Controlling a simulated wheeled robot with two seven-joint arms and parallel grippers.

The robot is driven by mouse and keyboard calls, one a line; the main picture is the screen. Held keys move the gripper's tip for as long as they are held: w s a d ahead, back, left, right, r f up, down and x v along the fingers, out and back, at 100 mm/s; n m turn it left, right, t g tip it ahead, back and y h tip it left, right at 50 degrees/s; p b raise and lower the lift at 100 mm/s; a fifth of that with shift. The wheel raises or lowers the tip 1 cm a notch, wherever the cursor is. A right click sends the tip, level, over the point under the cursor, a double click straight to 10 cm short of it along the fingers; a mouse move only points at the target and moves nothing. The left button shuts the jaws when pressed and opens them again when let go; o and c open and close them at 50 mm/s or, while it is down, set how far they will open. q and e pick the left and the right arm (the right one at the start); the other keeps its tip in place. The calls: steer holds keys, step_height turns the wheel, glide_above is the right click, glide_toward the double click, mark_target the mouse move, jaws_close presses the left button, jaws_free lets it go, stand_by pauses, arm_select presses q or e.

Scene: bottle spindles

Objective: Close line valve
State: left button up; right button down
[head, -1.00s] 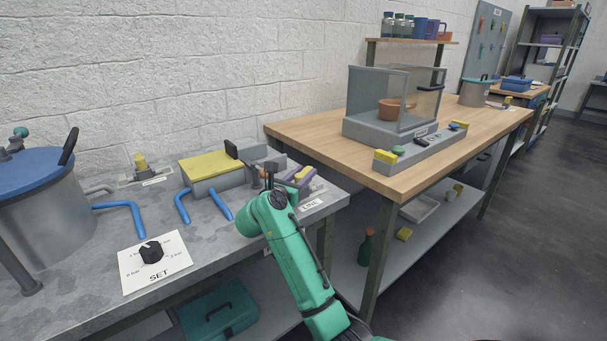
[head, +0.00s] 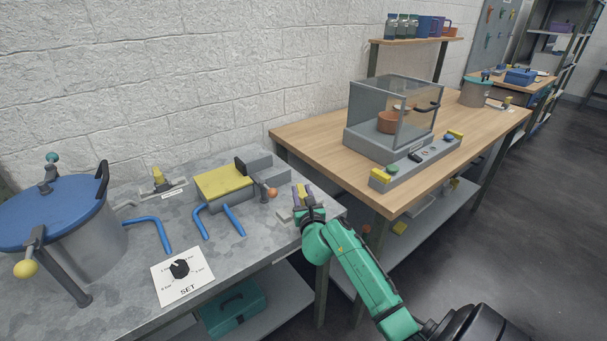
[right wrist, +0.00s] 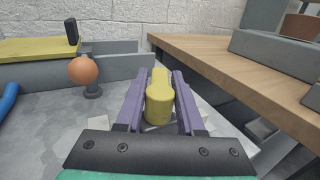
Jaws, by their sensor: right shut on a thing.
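The line valve shows as a yellow handle (right wrist: 158,98) in the right wrist view, standing on a light plate on the grey bench. My right gripper (right wrist: 160,84) has its two purple fingers on either side of the handle and is shut on it. In the head view the yellow handle (head: 301,192) is small between the fingers of the right gripper (head: 302,187), near the right end of the bench. The handle's base is partly hidden by the gripper. My left gripper is in neither view.
An orange ball knob (right wrist: 83,70) on a short post stands left of the gripper. A yellow-topped block (head: 222,182), blue bent pipes (head: 232,220), a SET dial (head: 180,268) and a blue-lidded pot (head: 85,250) stand further left. A wooden table (head: 320,150) is close on the right.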

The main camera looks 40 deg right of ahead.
steer(key=n+y+p, duration=0.1)
steer(key=y, duration=0.1)
steer(key=n+t+y+p, duration=0.1)
steer(key=p, duration=0.1)
steer(key=shift+a+r+n+y, duration=0.1)
steer(key=shift+r+n+y, duration=0.1)
steer(key=shift+n+y, duration=0.2)
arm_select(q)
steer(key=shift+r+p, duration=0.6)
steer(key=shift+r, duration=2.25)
arm_select(e)
steer(key=shift+w+a+f+n+t+y, duration=0.15)
steer(key=shift+n+y, duration=0.25)
steer(key=shift+y, duration=0.25)
steer(key=shift+s+a+n+t+y, duration=0.1)
steer(key=shift+n+t+y, duration=0.1)
steer(key=shift+n+y, duration=0.35)
steer(key=shift+w+a+f+n+t+y, duration=0.15)
steer(key=shift+n+y, duration=0.1)
steer(key=shift+y, duration=0.55)
steer(key=shift+s, duration=0.1)
steer(key=c, duration=0.8)
jaws_free()
steer(key=shift+o, duration=0.6)
steer(key=shift+d, duration=0.1)
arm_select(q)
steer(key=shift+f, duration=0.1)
arm_select(e)
steer(key=s, duration=1.4)
steer(key=shift+s, duration=0.2)
